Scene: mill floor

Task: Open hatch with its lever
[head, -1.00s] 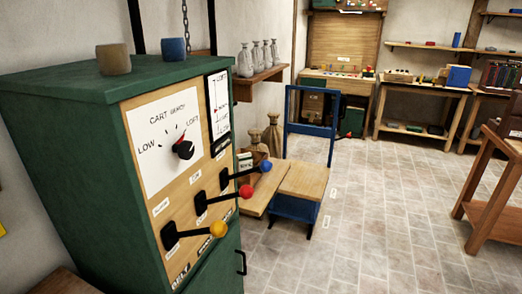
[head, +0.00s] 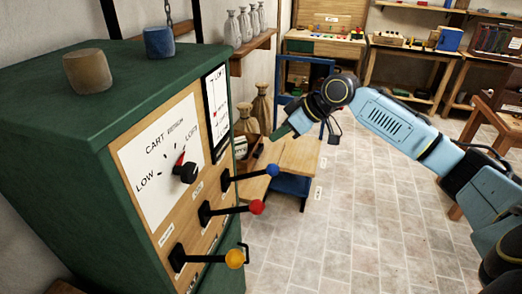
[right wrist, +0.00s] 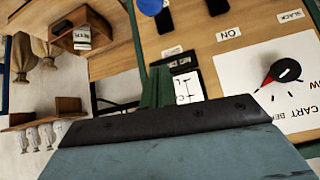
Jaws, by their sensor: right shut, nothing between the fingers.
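The green cabinet (head: 75,160) on the left has a wooden front panel with three black levers that stick out to the right. They end in a blue knob (head: 272,170), a red knob (head: 257,207) and a yellow knob (head: 234,259). The small lever labels are too blurred to tell which lever is the hatch's. My right gripper (head: 274,137) is shut and empty, apart from the levers, a little above the blue knob in the head view. In the right wrist view its fingers (right wrist: 156,88) are together, and the blue knob (right wrist: 150,5) shows at the top edge. My left gripper is out of view.
A dial (head: 186,172) sits above the levers. Two cups, one brown (head: 87,71) and one blue (head: 159,41), stand on the cabinet. A wooden cart (head: 298,160) and sacks (head: 261,105) stand behind the levers. The tiled floor (head: 350,240) is clear.

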